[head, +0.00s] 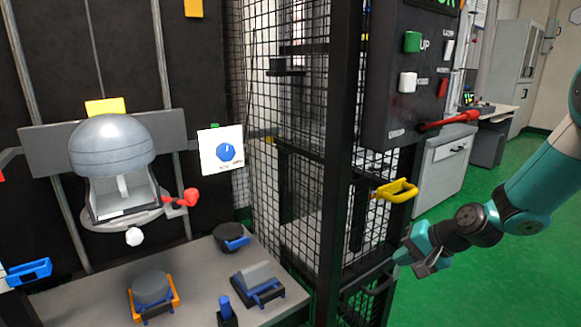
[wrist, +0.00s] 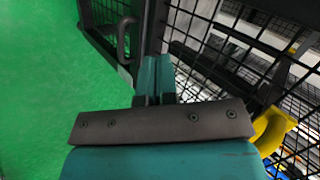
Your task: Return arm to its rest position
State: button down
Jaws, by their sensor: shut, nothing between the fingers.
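My gripper (head: 432,263) is at the right of the head view, at the end of my teal arm. It is beside the black mesh door of the cage (head: 352,150), near a dark curved handle (head: 368,285). In the wrist view my gripper (wrist: 155,68) shows its two teal fingers together with nothing between them. The handle also shows in the wrist view (wrist: 124,40), ahead and to the left of the fingers; I cannot tell whether they touch it.
A yellow handle (head: 397,190) sticks out above my gripper. A control box (head: 405,75) with a red lever (head: 448,121) hangs higher. A domed capsule (head: 112,147) stands over a grey table (head: 195,265) with several fixtures. Green floor (head: 460,295) is open at right.

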jog(key=s+a+r+n+g, duration=0.2)
jog(key=s+a+r+n, duration=0.3)
jog(key=s+a+r, duration=0.3)
jog(key=s+a+r+n+g+h, duration=0.15)
jog(key=s+r+n, duration=0.25)
jog(key=s, duration=0.7)
jog(key=s+a+r+n+g+h, duration=0.1)
jog(key=s+a+r+n+g, duration=0.3)
jog(key=s, duration=0.8)
notch_tip(320, 180, up, 20)
jog(key=d+t+p, duration=0.1)
jog(key=t+p, duration=0.1)
jog(key=p, duration=1.7)
jog(key=shift+w+d+f, duration=0.2)
jog(key=shift+w+f, duration=0.05)
jog(key=shift+w, duration=0.1)
jog(key=shift+y, duration=0.25)
